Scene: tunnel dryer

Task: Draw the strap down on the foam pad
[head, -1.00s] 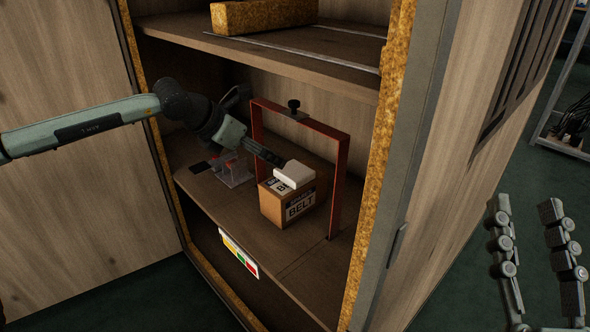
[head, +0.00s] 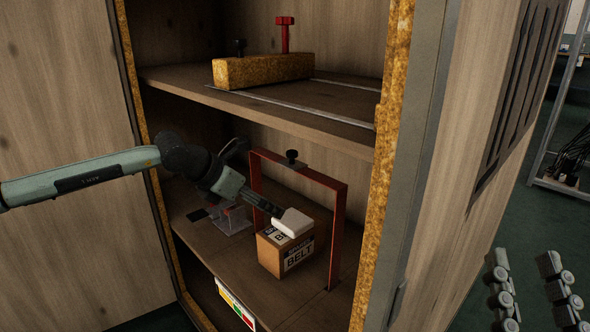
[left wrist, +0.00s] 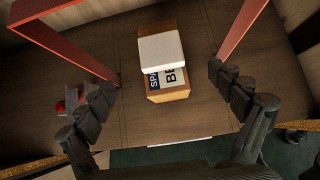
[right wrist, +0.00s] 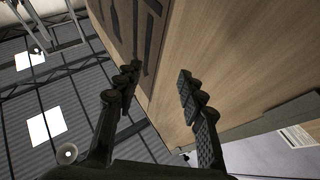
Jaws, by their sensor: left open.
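A white foam pad (head: 292,222) lies on top of a cardboard box (head: 285,252) labelled BELT on the lower shelf. A rigid red strap (head: 338,230), shaped like a hoop with a black knob (head: 291,156) on top, stands around the box, its crossbar well above the pad. My left gripper (head: 268,207) reaches in beside the pad; in the left wrist view it is open and empty (left wrist: 163,80), the pad (left wrist: 160,48) showing beyond its fingers. My right gripper (head: 523,260) is outside the cabinet at lower right; in the right wrist view it is open and empty (right wrist: 156,72).
The upper shelf (head: 300,105) holds a yellow insulation block (head: 262,70) close above my left arm. Insulated cabinet edges (head: 385,150) bound the opening.

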